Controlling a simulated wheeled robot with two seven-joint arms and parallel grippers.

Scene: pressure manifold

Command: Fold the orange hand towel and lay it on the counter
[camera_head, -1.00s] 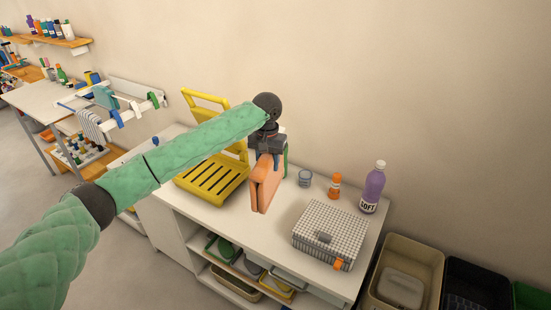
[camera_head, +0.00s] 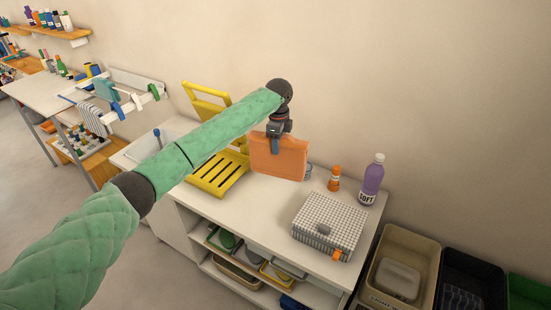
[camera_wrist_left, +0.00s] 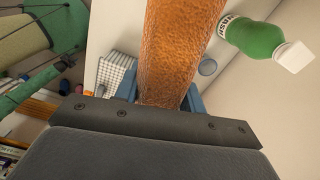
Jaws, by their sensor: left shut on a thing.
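The orange hand towel (camera_head: 278,158) hangs folded from my left gripper (camera_head: 277,134), its broad face turned to the head camera. The gripper is shut on its top edge and holds it over the white counter (camera_head: 262,215). Whether the towel's lower edge touches the counter I cannot tell. In the left wrist view the towel (camera_wrist_left: 178,50) runs between the blue fingers (camera_wrist_left: 160,95) and fills the middle. My right gripper is not in view.
A yellow slatted rack (camera_head: 218,175) stands left of the towel. To the right are an orange-capped bottle (camera_head: 334,180), a purple bottle (camera_head: 371,182) and a checkered box (camera_head: 328,225). A green bottle (camera_wrist_left: 255,38) shows in the left wrist view. Bins (camera_head: 402,265) stand beyond the counter's right end.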

